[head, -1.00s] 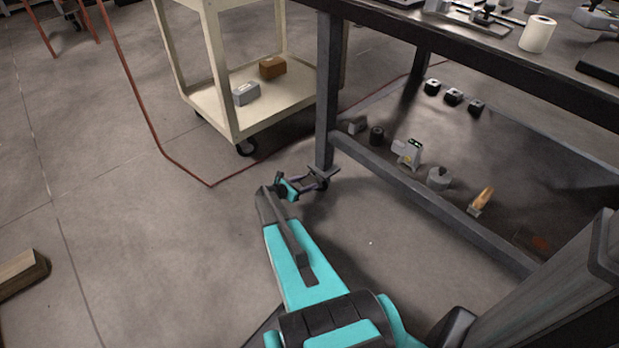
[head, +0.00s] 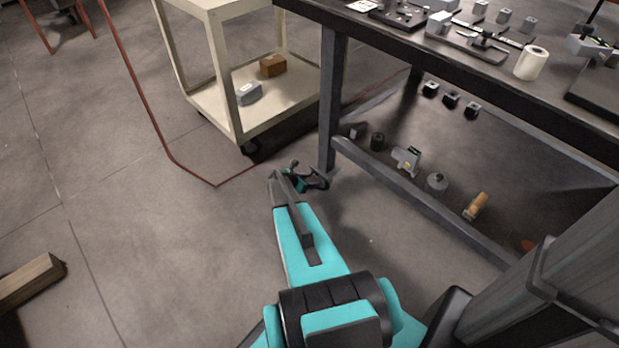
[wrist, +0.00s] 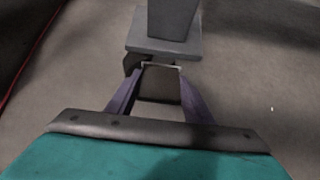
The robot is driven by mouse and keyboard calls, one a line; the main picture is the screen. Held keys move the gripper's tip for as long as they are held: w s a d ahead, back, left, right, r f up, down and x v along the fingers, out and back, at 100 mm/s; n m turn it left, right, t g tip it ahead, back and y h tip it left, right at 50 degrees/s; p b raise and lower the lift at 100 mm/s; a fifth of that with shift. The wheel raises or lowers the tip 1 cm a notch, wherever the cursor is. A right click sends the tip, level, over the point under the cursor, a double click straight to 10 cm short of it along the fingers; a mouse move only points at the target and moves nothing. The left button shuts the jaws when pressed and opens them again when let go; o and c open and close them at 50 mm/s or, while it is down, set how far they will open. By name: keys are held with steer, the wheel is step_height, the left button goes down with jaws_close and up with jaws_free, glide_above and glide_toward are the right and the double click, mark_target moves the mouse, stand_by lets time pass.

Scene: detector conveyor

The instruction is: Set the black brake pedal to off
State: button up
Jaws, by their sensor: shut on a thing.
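The black brake pedal (wrist: 159,86) shows in the wrist view as a dark flat piece between my gripper's fingers, just below the grey foot plate (wrist: 163,48) of the bench leg. My gripper (wrist: 162,72) has its two purple-grey fingers shut on it, one on each side. A dark round caster part (wrist: 132,66) shows at the left under the plate. In the head view my gripper (head: 316,181) is low by the foot of the bench leg (head: 328,120). The pedal is too small there to tell its tilt.
The bench (head: 470,52) carries several small parts and a white roll (head: 531,62). Its lower shelf (head: 430,135) holds several more. A cream cart (head: 262,118) with two boxes stands at the left. A red cable (head: 150,120) runs over the floor.

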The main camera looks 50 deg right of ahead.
steer(key=shift+s+y+p, duration=0.25)
steer(key=shift+y+p, duration=0.15)
steer(key=shift+p, duration=0.15)
steer(key=o, duration=1.3)
steer(key=shift+o, duration=1)
steer(key=shift+w, duration=0.15)
steer(key=shift+r, duration=0.1)
steer(key=shift+a, duration=0.1)
steer(key=shift+w+a+r, duration=0.1)
steer(key=shift+a+r, duration=0.15)
steer(key=shift+r, duration=0.1)
steer(key=p+v, duration=0.1)
steer(key=v, duration=1.1)
steer(key=shift+a+r, duration=0.15)
steer(key=shift+a, duration=0.25)
